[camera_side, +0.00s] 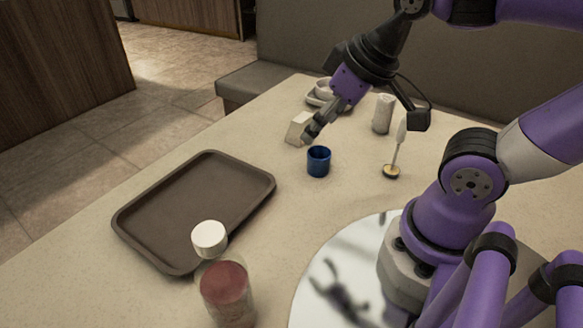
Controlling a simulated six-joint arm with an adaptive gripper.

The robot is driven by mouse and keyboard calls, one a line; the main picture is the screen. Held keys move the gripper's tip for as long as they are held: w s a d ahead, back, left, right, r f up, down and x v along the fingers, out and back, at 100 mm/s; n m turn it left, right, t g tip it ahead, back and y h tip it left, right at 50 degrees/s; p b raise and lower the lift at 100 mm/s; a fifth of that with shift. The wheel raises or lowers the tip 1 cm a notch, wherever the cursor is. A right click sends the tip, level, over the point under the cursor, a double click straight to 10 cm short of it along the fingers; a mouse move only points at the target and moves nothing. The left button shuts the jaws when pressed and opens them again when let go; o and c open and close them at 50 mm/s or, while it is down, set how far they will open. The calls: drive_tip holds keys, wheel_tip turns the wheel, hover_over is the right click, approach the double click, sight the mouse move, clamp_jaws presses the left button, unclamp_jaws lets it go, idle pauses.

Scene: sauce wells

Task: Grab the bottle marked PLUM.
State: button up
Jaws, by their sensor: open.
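A clear bottle with a white cap and dark red contents (228,294) stands at the front of the table, cut off by the lower picture edge. No lettering shows on it, so I cannot tell whether it is marked PLUM. My gripper (312,132) is open and points down toward the far part of the table, well away from that bottle. It is beside a small whitish block (297,125) and above and behind a blue cup (318,162) in the picture. I cannot tell whether it touches the block.
An empty brown tray (143,222) lies at the left, partly behind the bottle cap. A white cylinder (383,114), a thin stand with a round base (391,172) and white dishes (322,94) are farther back. A shiny round plate (318,278) surrounds my base.

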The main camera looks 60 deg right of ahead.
drive_tip(key=shift+a, duration=0.1)
drive_tip(key=n+g+y, duration=0.1)
drive_tip(key=n+y, duration=0.4)
drive_tip(key=n, duration=0.4)
approach(214, 232)
drive_tip(key=f, duration=0.1)
drive_tip(key=x, duration=1)
drive_tip(key=shift+w+a, duration=0.2)
drive_tip(key=shift+r, duration=0.1)
drive_tip(key=shift+c, duration=0.4)
clamp_jaws()
